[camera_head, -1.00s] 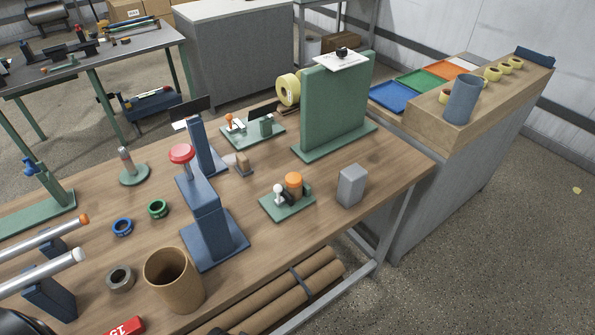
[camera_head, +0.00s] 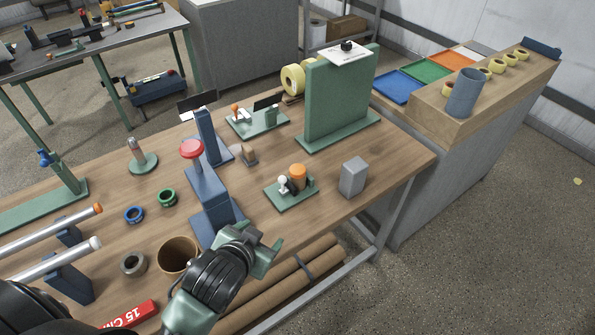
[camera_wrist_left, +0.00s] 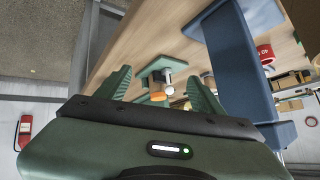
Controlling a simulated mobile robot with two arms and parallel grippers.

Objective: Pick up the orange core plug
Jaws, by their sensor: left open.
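The orange core plug (camera_head: 298,171) sits on a small green fixture plate (camera_head: 291,200) at the table's front right, beside a white-knobbed part (camera_head: 283,181). In the left wrist view the orange plug (camera_wrist_left: 158,97) shows between my fingers, farther off, with the green plate (camera_wrist_left: 160,70) behind it. My left gripper (camera_head: 265,252) is open and empty. In the head view it is at the table's front edge, lower left of the plug and apart from it. My right gripper is not in view.
A blue press with a red knob (camera_head: 192,149) stands left of the plate. A grey block (camera_head: 353,177) stands to its right and a green upright panel (camera_head: 340,98) behind. A cardboard tube (camera_head: 177,257) stands beside my left arm.

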